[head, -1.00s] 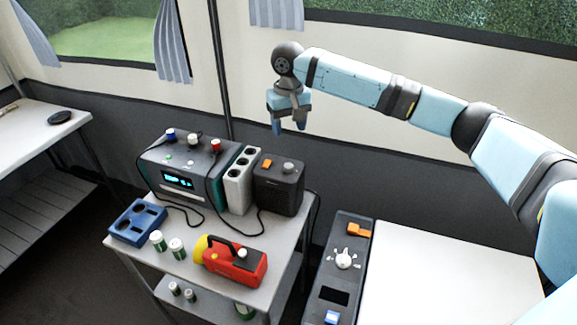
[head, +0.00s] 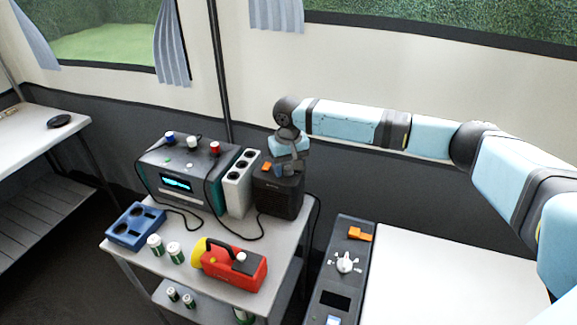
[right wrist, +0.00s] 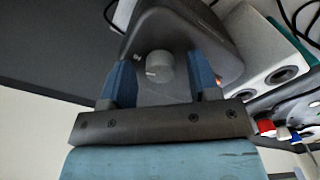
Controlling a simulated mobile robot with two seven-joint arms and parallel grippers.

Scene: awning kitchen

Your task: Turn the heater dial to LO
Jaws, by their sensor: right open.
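A dark box (head: 280,200) stands at the back right of the grey cart, with an orange switch (head: 266,167) on its top. Its round grey dial (right wrist: 160,66) shows in the right wrist view, between my finger tips; in the head view my gripper hides it. My right gripper (head: 287,168) is open, pointing down just over the box top, with one blue finger on each side of the dial. Contact with the dial cannot be told. No LO mark is readable. My left gripper is not in view.
A white socket strip (head: 239,183) and a grey power unit (head: 180,200) with cables stand left of the box. A red torch (head: 238,268) lies in front. A separate panel (head: 350,240) at right carries a white dial (head: 346,263) and another orange switch.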

